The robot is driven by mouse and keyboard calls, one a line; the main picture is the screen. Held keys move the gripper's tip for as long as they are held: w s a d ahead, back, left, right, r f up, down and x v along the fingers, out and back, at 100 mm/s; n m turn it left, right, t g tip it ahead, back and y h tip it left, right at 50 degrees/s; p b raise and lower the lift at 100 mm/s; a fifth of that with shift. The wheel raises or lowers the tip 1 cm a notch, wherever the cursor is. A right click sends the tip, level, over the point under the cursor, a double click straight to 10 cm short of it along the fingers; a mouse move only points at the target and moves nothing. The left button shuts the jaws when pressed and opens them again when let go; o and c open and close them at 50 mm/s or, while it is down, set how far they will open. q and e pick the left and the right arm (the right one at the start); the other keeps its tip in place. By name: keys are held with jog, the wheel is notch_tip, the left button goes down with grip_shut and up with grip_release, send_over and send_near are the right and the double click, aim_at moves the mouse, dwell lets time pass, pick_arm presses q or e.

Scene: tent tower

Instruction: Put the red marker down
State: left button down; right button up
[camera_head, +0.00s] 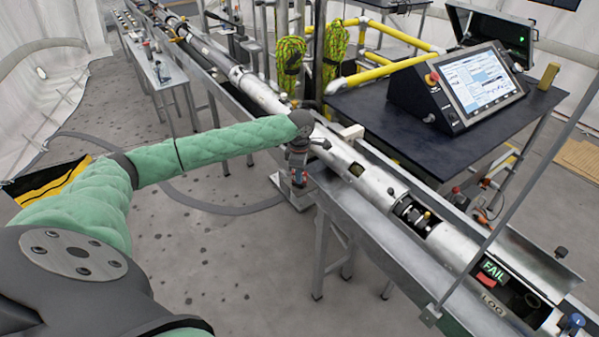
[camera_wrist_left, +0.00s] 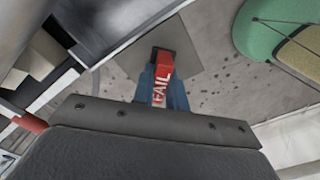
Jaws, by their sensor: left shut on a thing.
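The red marker (camera_wrist_left: 161,92) is in the left wrist view, a red piece with white lettering that reads FAIL. My left gripper (camera_wrist_left: 160,85) is shut on it, with a blue finger on each side. In the head view my left gripper (camera_head: 298,178) points down beside the near edge of the long metal trough, above the floor side. The marker is too small there to make out clearly. My right gripper is not in view.
A long silver tube (camera_head: 375,182) lies in the metal trough. A dark table (camera_head: 385,112) with a touchscreen console (camera_head: 480,85) stands behind. A narrow side table (camera_head: 155,70) is at back left.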

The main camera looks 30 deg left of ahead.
pick_arm(q)
jog(key=shift+f, duration=0.15)
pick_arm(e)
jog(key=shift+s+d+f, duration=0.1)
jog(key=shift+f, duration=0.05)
pick_arm(q)
jog(key=c, duration=1.8)
grip_release()
jog(key=shift+f, duration=0.1)
jog(key=o, duration=0.4)
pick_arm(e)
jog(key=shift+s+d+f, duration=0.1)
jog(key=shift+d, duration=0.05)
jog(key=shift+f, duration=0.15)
